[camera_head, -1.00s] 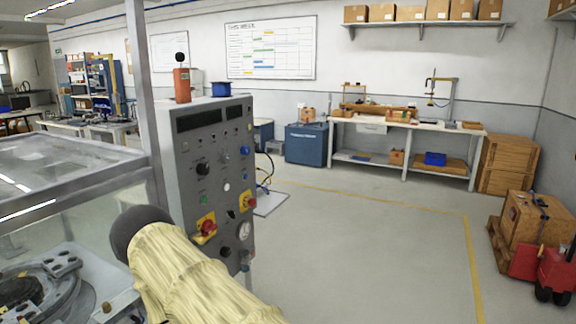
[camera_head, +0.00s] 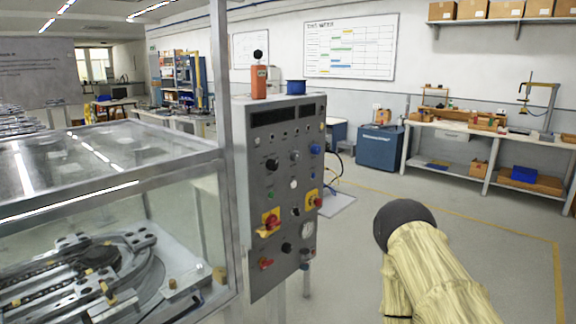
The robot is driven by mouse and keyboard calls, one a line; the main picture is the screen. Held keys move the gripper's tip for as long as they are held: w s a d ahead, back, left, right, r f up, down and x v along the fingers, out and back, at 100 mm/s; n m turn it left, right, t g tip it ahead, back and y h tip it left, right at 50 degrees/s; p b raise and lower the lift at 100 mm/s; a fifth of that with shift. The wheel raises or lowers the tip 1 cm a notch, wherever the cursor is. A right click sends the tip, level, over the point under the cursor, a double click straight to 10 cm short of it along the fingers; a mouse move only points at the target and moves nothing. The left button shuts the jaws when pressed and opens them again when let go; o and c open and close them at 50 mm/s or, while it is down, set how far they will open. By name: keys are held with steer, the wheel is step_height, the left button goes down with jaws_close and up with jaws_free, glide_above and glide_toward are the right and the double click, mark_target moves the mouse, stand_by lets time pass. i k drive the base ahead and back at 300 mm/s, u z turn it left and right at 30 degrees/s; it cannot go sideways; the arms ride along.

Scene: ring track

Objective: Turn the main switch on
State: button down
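A grey control panel (camera_head: 258,184) stands left of centre, facing me at an angle. It carries a red rotary switch on a yellow plate (camera_head: 269,221) at lower left and a second red switch on a yellow plate (camera_head: 313,202) at right. A small red handle (camera_head: 266,263) sits near its bottom edge. I cannot tell from labels which one is the main switch. My arm, in a pale yellow sleeve with a dark rounded joint, is at lower right, apart from the panel. My gripper is not in view.
A glass-walled enclosure (camera_head: 185,174) with a ring track (camera_head: 95,265) inside is at left, beside the panel. An orange device (camera_head: 259,82) and a blue spool (camera_head: 296,87) stand on the panel. A workbench (camera_head: 480,141) and blue cabinet (camera_head: 380,147) are behind. Floor right of the panel is clear.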

mark_target(272, 221)
steer(key=u, duration=0.1)
steer(key=k, duration=0.4)
steer(key=z, duration=1)
steer(key=i, duration=1.1)
steer(key=u, duration=0.7)
